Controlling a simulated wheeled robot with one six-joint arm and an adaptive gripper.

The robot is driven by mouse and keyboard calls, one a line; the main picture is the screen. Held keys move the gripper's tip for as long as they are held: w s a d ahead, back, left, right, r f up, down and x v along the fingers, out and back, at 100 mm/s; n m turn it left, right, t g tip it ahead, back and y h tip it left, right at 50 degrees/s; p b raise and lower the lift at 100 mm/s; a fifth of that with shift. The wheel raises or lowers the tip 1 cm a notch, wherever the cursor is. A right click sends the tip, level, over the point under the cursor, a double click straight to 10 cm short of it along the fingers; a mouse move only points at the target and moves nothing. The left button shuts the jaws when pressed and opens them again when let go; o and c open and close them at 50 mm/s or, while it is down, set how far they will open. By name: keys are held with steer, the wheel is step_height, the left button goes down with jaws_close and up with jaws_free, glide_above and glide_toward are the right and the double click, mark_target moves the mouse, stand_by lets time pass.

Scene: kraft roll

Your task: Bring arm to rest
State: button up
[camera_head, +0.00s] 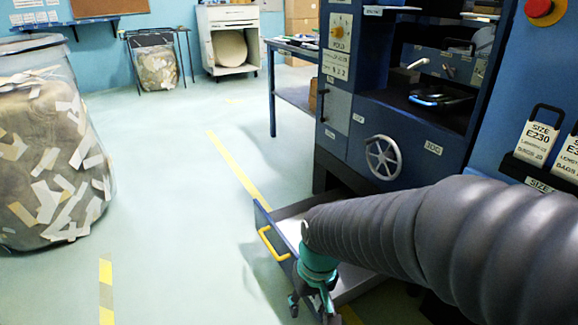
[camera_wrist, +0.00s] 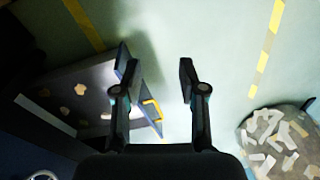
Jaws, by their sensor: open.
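My arm, in a dark ribbed sleeve, reaches from the right edge of the head view down to the lower middle. My gripper (camera_head: 311,303) hangs at its end, pointing down, by the front of a pulled-out drawer (camera_head: 262,215). In the wrist view my gripper (camera_wrist: 157,75) has its two fingers wide apart with nothing between the tips but floor. The drawer's yellow handle (camera_head: 268,243) is just left of the gripper in the head view. In the wrist view the handle (camera_wrist: 152,110) shows between the fingers, lower down; whether they touch it I cannot tell.
The blue machine (camera_head: 395,130) with a handwheel (camera_head: 382,157) stands behind the drawer. Pale scraps (camera_wrist: 80,89) lie in the drawer. A clear bin of paper scraps (camera_head: 50,150) stands at left. Open floor with yellow tape (camera_head: 238,165) lies between. A blue table (camera_head: 290,50) stands farther back.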

steer(key=s+d+r+m+t+p, duration=0.1)
steer(key=s+d+r+t, duration=0.1)
steer(key=d+r, duration=0.4)
steer(key=s+d+r+m+t+h+p, duration=0.1)
steer(key=s+d+r, duration=0.4)
steer(key=r, duration=0.5)
steer(key=shift+d+r+m+t+p, duration=0.35)
steer(key=shift+d+m+t+p, duration=0.3)
steer(key=shift+t, duration=0.35)
steer(key=shift+a, duration=0.15)
